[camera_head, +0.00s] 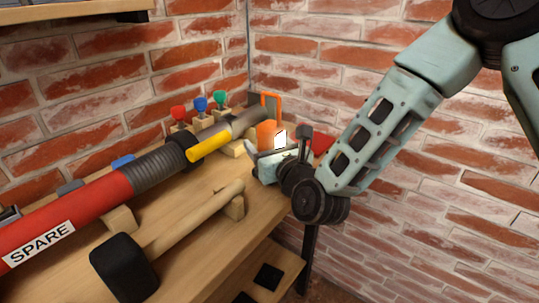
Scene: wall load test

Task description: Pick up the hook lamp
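The hook lamp (266,132) is orange, with an upright hook-shaped top and a bright white lit face. It stands at the far right end of the wooden bench, near the wall corner. My gripper (278,143) is right at the lamp, on the near side in the picture. Its two fingers look spread apart, one to the left and one to the right of the lit face. The gripper hides the lamp's lower part. I cannot tell whether the fingers touch it.
Red, blue and green-handled tools (200,104) stand behind. Something red (321,144) shows right of my gripper. Brick walls close the back and right.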

